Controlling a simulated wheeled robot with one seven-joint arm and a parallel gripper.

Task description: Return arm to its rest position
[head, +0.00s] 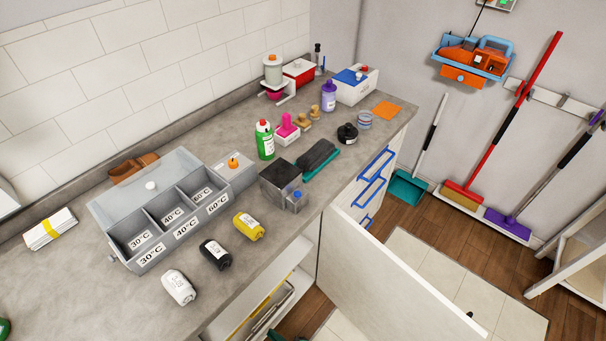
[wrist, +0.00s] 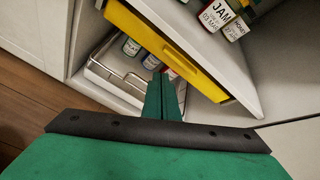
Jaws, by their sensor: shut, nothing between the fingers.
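My green gripper (wrist: 163,95) shows in the wrist view, with its two narrow fingers together and nothing between them. The fingers point towards an open cabinet with a yellow-fronted shelf or drawer (wrist: 165,50). I cannot tell whether they touch anything there. The gripper cannot be made out in the head view, and most of the arm is out of sight.
The wrist view shows jars (wrist: 215,14) on an upper shelf and a white wire-railed tray (wrist: 108,72) holding jars below. In the head view, an open white door (head: 400,265) juts out from the cluttered counter (head: 80,285). Brooms (head: 510,120) hang at right.

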